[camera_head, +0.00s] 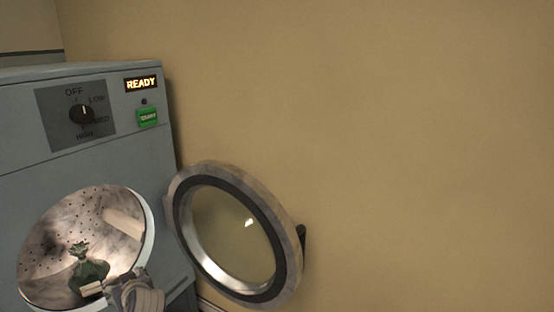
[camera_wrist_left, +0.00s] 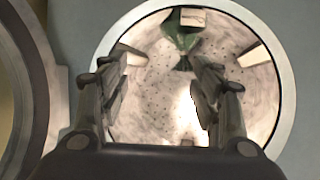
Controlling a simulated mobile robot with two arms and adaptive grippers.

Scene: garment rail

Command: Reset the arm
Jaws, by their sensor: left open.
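My left gripper (camera_wrist_left: 160,85) is open and empty in the left wrist view, its two dark fingers apart before the round drum opening. In the head view a grey part of what looks like this gripper (camera_head: 138,292) shows at the lower left, at the right edge of the opening; its fingertips are not clear there. A dark green tied bag (camera_head: 88,270) with a pale patch lies inside the drum. The bag also shows at the top of the left wrist view (camera_wrist_left: 184,38), beyond the fingers and apart from them. My right gripper is in neither view.
The grey-blue machine (camera_head: 60,180) stands at the left, with a dial (camera_head: 82,113), a green button (camera_head: 148,117) and a lit READY display (camera_head: 141,83). Its round door (camera_head: 285,235) hangs open to the right. The tan wall (camera_head: 400,120) beyond is bare.

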